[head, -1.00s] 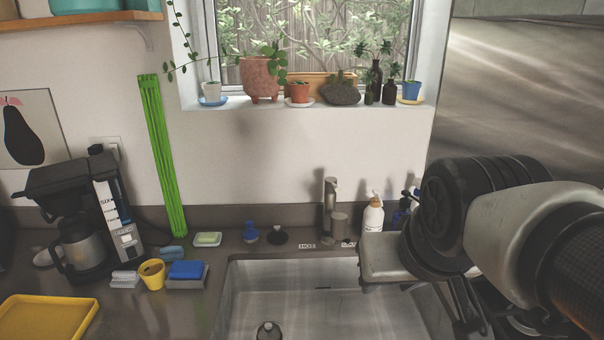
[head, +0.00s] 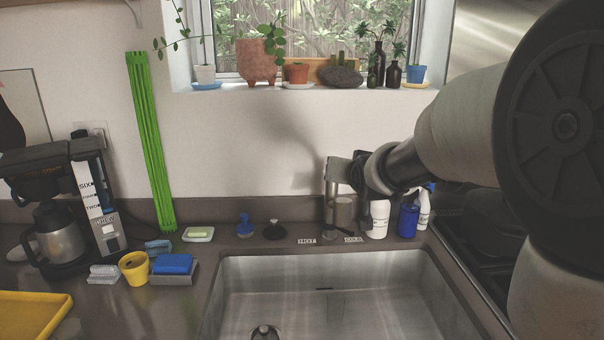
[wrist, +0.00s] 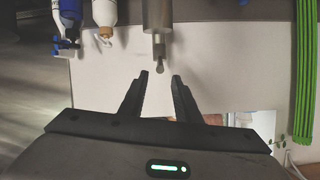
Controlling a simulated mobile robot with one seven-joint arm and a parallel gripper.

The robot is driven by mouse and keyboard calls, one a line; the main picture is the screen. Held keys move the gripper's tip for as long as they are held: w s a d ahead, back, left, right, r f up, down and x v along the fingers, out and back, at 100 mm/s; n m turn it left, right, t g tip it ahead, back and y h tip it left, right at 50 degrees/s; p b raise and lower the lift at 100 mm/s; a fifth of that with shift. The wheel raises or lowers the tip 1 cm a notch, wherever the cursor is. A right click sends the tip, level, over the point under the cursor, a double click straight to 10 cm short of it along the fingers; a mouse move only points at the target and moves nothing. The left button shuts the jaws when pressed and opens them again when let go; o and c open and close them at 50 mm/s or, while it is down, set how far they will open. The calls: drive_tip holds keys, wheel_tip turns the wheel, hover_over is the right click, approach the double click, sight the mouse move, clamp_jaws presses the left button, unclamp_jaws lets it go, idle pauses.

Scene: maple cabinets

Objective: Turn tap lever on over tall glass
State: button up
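The metal tap (head: 343,212) stands behind the sink, partly hidden by my arm. In the wrist view, the tap (wrist: 158,14) is upside down at the top, with a thin lever with a rounded tip (wrist: 160,66) pointing toward my gripper. My gripper (wrist: 161,74) is open and empty, its two dark fingers to either side of the lever's line, tips just short of or level with its end. Contact cannot be told. In the head view, my gripper (head: 358,172) is at the tap's upper part, its fingertips hard to make out. I cannot make out a tall glass.
The steel sink (head: 330,285) is in front of the tap. A white bottle (head: 377,222) and a blue bottle (head: 408,222) stand close right of it. A green rack (head: 152,140) leans on the wall. Potted plants line the sill above. A coffee maker (head: 60,215) is at left.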

drive_tip(key=x, duration=1)
drive_tip(key=shift+w+f+p, duration=0.1)
drive_tip(key=shift+w+p, duration=0.05)
drive_tip(key=shift+p, duration=0.2)
clamp_jaws()
